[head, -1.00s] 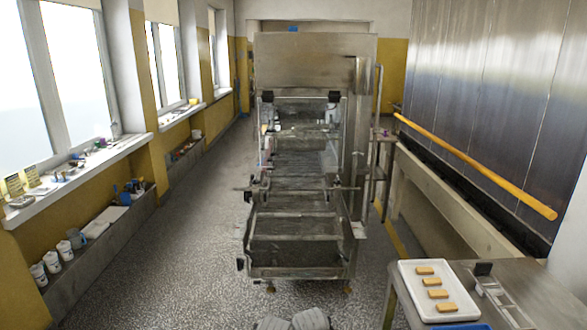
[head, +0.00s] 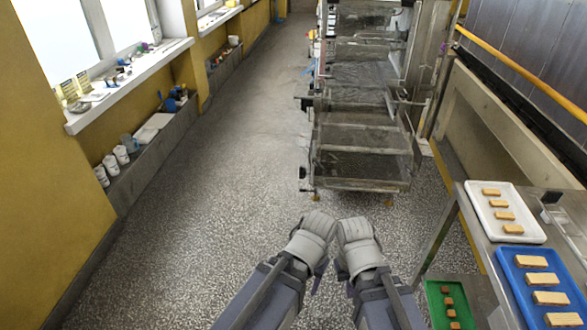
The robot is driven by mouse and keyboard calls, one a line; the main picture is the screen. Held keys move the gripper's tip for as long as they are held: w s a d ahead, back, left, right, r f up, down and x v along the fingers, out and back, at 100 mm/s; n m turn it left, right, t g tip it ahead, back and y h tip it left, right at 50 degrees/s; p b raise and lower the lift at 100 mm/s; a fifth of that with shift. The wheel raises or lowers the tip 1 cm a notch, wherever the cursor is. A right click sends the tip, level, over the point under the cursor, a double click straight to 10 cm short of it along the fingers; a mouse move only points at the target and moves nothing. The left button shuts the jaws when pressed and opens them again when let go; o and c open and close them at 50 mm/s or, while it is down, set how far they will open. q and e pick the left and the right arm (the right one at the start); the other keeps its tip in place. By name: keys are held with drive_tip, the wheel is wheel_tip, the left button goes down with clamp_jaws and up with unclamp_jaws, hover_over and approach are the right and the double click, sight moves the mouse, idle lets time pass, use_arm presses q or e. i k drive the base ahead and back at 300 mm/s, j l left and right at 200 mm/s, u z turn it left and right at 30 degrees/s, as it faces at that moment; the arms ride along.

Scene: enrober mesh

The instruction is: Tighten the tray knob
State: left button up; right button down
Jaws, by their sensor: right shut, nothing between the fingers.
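The steel enrober machine (head: 362,150) stands ahead of me, right of centre, with its top cut off by the frame. A small dark knob (head: 302,172) sticks out at its lower left side, by the lowest mesh tray (head: 362,185). I cannot tell for sure that this is the tray knob, or how tight it is. My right gripper (head: 343,272) is shut and empty at the bottom centre, well short of the machine. My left gripper (head: 320,270) is close beside it, mostly hidden by its own wrist; its fingers do not show clearly. Neither gripper touches the machine.
A steel table at the right holds a white tray (head: 468,205) and a blue tray (head: 507,290) of biscuits. A green tray (head: 432,300) with brown pieces sits lower. A ledge with cups (head: 121,155) runs along the left wall. The speckled floor (head: 215,215) left of the machine is clear.

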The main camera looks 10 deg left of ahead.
sight(303, 171)
drive_tip(key=j+z, duration=0.2)
drive_tip(key=j, duration=0.65)
drive_tip(key=k+j+z, duration=0.15)
drive_tip(key=j, duration=0.7)
drive_tip(key=i+j, duration=0.15)
drive_tip(key=i, duration=0.5)
drive_tip(key=i+j, duration=0.1)
drive_tip(key=j, duration=0.2)
drive_tip(key=i+j, duration=0.15)
drive_tip(key=i+j+z, duration=0.1)
drive_tip(key=j, duration=0.3)
drive_tip(key=k+j, duration=0.15)
drive_tip(key=j, duration=0.25)
drive_tip(key=k+j, duration=0.15)
drive_tip(key=j, duration=0.25)
drive_tip(key=i+z, duration=0.05)
